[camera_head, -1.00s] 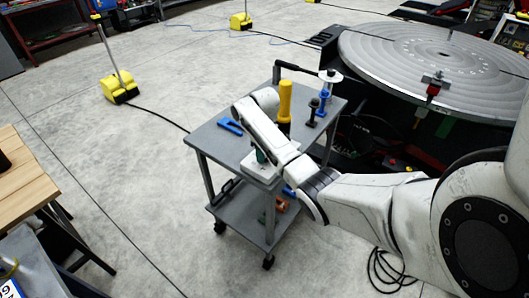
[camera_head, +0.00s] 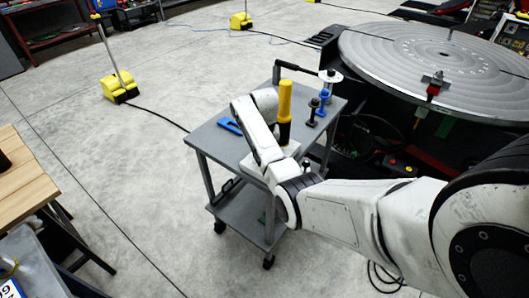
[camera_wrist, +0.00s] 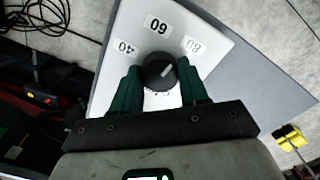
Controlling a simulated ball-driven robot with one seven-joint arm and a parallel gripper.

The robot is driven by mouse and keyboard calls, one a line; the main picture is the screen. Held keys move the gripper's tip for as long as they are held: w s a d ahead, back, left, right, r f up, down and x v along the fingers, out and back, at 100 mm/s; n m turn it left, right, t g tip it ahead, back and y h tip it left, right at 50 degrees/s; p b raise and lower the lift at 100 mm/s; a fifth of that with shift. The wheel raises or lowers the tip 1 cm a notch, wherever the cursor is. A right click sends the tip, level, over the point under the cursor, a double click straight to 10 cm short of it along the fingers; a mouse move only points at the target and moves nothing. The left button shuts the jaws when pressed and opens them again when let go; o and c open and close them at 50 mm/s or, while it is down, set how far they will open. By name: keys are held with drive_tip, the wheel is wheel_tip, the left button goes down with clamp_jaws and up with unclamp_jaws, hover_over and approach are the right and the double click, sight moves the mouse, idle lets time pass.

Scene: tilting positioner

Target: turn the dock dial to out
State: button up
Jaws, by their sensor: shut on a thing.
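The black dial (camera_wrist: 160,72) sits on a white plate (camera_wrist: 129,20) in the wrist view. Its white pointer mark slants up and right, between the labels 60 (camera_wrist: 158,25) and 80 (camera_wrist: 193,44). A label 40 (camera_wrist: 125,47) lies to the left. Lettering just below the dial is partly hidden, and I cannot read a label "out". My gripper (camera_wrist: 160,86) has dark green fingers on both sides of the dial and is shut on it. In the head view my arm hides the dial and fingers; part of the white plate (camera_head: 250,165) shows on the grey cart (camera_head: 205,138).
A yellow-and-black upright tool (camera_head: 285,105), a blue handle (camera_head: 230,126) and small black and blue fixtures (camera_head: 313,108) stand or lie on the cart close to my arm. A large round turntable (camera_head: 440,65) is at the right. Open floor lies left of the cart.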

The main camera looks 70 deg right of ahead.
drive_tip(key=m, duration=1.1)
drive_tip(key=shift+w, duration=0.1)
drive_tip(key=m, duration=0.3)
drive_tip(key=shift+m, duration=0.3)
drive_tip(key=m+b, duration=0.1)
drive_tip(key=m, duration=0.2)
drive_tip(key=shift+m, duration=0.3)
drive_tip(key=m, duration=0.3)
drive_tip(key=shift+m+b, duration=0.3)
drive_tip(key=shift+b, duration=0.1)
drive_tip(key=m+b, duration=0.1)
drive_tip(key=m, duration=0.3)
drive_tip(key=shift+m+b, duration=0.65)
drive_tip(key=shift+m, duration=0.75)
drive_tip(key=shift+r, duration=0.1)
